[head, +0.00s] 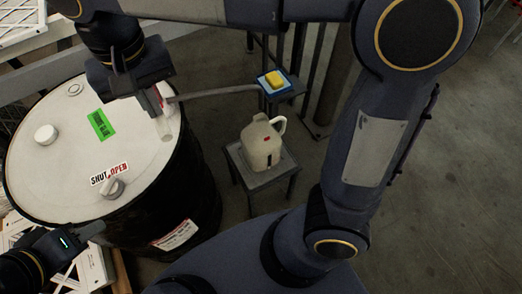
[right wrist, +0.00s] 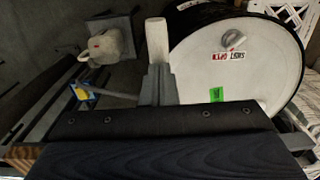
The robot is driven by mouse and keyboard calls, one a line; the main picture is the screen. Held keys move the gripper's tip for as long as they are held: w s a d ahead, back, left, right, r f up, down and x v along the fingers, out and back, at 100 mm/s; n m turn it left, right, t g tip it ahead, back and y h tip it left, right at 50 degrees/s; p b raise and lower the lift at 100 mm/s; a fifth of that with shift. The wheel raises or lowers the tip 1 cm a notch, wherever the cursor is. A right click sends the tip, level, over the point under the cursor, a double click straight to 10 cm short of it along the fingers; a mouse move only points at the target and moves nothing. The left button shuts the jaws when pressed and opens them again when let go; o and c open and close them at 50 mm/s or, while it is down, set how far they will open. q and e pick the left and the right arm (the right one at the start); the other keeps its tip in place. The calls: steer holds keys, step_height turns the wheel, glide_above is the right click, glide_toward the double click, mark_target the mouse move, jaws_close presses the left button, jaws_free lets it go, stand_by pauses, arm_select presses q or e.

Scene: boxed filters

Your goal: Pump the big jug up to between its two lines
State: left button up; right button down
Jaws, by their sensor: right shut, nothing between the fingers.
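The big jug (head: 262,148) is beige with a side handle and small red and dark marks. It stands upright on a low grey stand; its liquid level cannot be made out. It also shows in the right wrist view (right wrist: 108,46). The white-topped drum (head: 60,130) has a knob (head: 112,188) by a SHUT/OPEN label. A grey spout (head: 215,93) reaches right from the drum and ends near a blue pad. My right gripper (head: 160,100) is shut and empty over the drum, near a pale upright cylinder (right wrist: 157,40). My left gripper (head: 92,230) is beside the drum's near-left edge; its opening is unclear.
A yellow block (head: 274,80) lies on the blue pad (head: 263,84) on a second small stand behind the jug. The jug's stand (head: 235,160) is right of the drum. White framed filters (head: 20,20) are at the left. Open floor (head: 440,200) lies to the right.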

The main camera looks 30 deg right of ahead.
mark_target(161, 120)
steer(key=shift+f, duration=0.1)
steer(key=shift+f+b, duration=0.75)
steer(key=shift+f, duration=0.4)
steer(key=shift+f+b, duration=0.7)
steer(key=shift+f, duration=0.35)
steer(key=shift+s+f+b, duration=0.1)
steer(key=shift+f+b, duration=0.6)
steer(key=shift+f, duration=0.45)
